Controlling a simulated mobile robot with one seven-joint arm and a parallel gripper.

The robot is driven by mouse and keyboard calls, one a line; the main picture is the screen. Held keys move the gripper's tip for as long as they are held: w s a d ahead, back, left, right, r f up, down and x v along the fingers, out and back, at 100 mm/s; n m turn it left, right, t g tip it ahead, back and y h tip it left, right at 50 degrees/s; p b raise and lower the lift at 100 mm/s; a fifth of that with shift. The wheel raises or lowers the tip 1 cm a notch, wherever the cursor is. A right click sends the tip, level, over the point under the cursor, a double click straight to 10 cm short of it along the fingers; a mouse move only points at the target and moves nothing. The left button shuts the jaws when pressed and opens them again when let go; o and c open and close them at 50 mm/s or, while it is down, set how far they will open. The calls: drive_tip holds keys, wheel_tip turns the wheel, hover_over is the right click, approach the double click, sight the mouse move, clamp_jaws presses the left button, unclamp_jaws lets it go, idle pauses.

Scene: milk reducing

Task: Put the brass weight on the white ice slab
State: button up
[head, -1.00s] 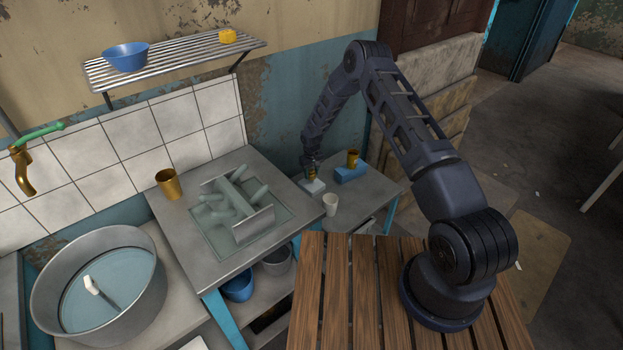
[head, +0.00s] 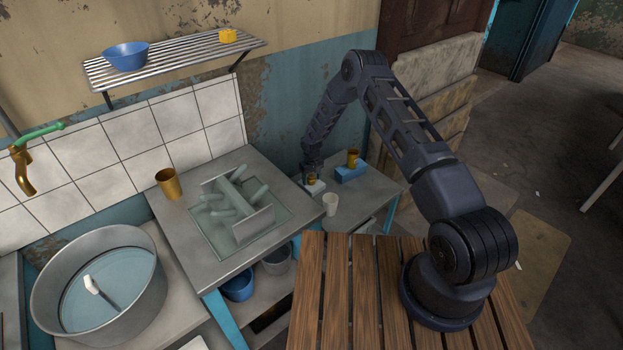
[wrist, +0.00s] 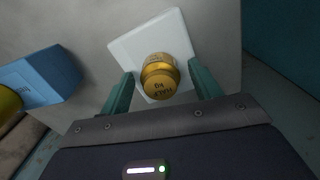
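The brass weight (head: 312,180) is on the white ice slab (head: 318,189) on the low grey side table. In the wrist view the weight (wrist: 160,78) shows its engraved top and appears to rest on the slab (wrist: 124,50), near the slab's edge closest to my gripper. My gripper (wrist: 162,70) is open around the weight, with one green finger on each side and a gap between each finger and the weight. In the head view my gripper (head: 312,172) is low over the slab and partly hides the weight.

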wheel_tip(320, 180, up, 13)
wheel_tip(320, 180, up, 23)
drive_tip(key=m+t, duration=0.1)
hover_over(312, 176)
drive_tip(key=s+d, duration=0.1)
drive_tip(key=d, duration=1)
drive_tip(key=s+d+r+m, duration=0.1)
drive_tip(key=s+d+r, duration=0.15)
drive_tip(key=r, duration=0.35)
drive_tip(key=s+d+r, duration=0.2)
drive_tip(key=d+r, duration=0.2)
drive_tip(key=r, duration=0.1)
drive_tip(key=s+d+r+m+t, duration=0.2)
drive_tip(key=s+d+r, duration=0.8)
drive_tip(key=s+r, duration=0.35)
drive_tip(key=s+d+r+m, duration=0.1)
drive_tip(key=s+d, duration=0.2)
drive_tip(key=s, duration=0.5)
drive_tip(key=s+d+r+m+t, duration=0.1)
drive_tip(key=s+d, duration=0.3)
drive_tip(key=s, duration=0.5)
drive_tip(key=s+d+r+m, duration=0.1)
drive_tip(key=s+d+r, duration=0.1)
drive_tip(key=s, duration=0.7)
drive_tip(key=shift+s+d+r+t, duration=0.2)
drive_tip(key=shift+d+r+t, duration=0.1)
drive_tip(key=shift+d, duration=0.35)
